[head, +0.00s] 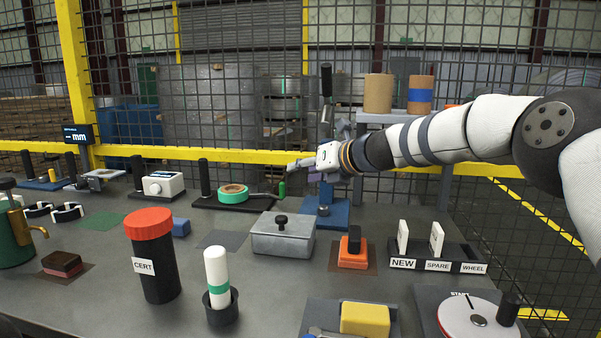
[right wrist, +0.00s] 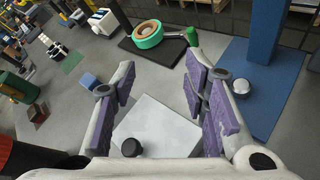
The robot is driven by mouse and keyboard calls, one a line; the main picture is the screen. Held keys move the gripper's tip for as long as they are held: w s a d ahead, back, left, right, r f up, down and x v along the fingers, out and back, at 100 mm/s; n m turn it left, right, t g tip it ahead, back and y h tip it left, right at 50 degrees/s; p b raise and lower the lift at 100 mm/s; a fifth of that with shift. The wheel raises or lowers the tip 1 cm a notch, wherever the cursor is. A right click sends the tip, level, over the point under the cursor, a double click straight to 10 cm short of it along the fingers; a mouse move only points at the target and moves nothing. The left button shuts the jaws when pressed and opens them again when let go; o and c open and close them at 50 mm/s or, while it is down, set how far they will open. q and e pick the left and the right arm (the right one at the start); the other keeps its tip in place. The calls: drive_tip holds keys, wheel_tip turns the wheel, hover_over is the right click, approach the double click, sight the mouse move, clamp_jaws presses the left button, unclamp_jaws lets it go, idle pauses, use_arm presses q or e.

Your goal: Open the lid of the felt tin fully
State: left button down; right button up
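The felt tin (head: 283,240) is a square grey metal box in the middle of the bench. Its lid (head: 278,224) lies flat and closed, with a black knob (head: 281,220) near the middle. My right gripper (head: 299,165) is above and behind the tin in the head view, apart from it. The right wrist view shows this gripper (right wrist: 161,82) open and empty. The pale lid (right wrist: 160,122) shows between and below its fingers there, with the knob (right wrist: 131,147) near the palm. My left gripper is out of view.
A green tape roll (head: 233,192) sits on a dark base behind the tin, and a blue stand (head: 325,212) rises behind right. An orange-based block (head: 353,250) is at its right. The black CERT canister (head: 155,265) and white-green cylinder (head: 216,270) stand front left.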

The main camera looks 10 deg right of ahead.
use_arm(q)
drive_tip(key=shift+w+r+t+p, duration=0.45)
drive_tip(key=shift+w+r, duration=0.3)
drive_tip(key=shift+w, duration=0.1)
use_arm(e)
drive_tip(key=shift+s+d+r, duration=0.8)
drive_tip(key=shift+s+r, duration=0.15)
drive_tip(key=shift+r, duration=0.1)
drive_tip(key=shift+w+f, duration=0.1)
drive_tip(key=shift+w+d+r+b, duration=1)
drive_tip(key=shift+w+r+b, duration=0.55)
drive_tip(key=shift+w+b, duration=0.6)
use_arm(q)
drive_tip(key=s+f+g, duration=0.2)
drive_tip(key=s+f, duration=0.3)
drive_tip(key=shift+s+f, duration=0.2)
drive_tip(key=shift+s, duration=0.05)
use_arm(e)
drive_tip(key=v, duration=0.7)
drive_tip(key=shift+s, duration=0.15)
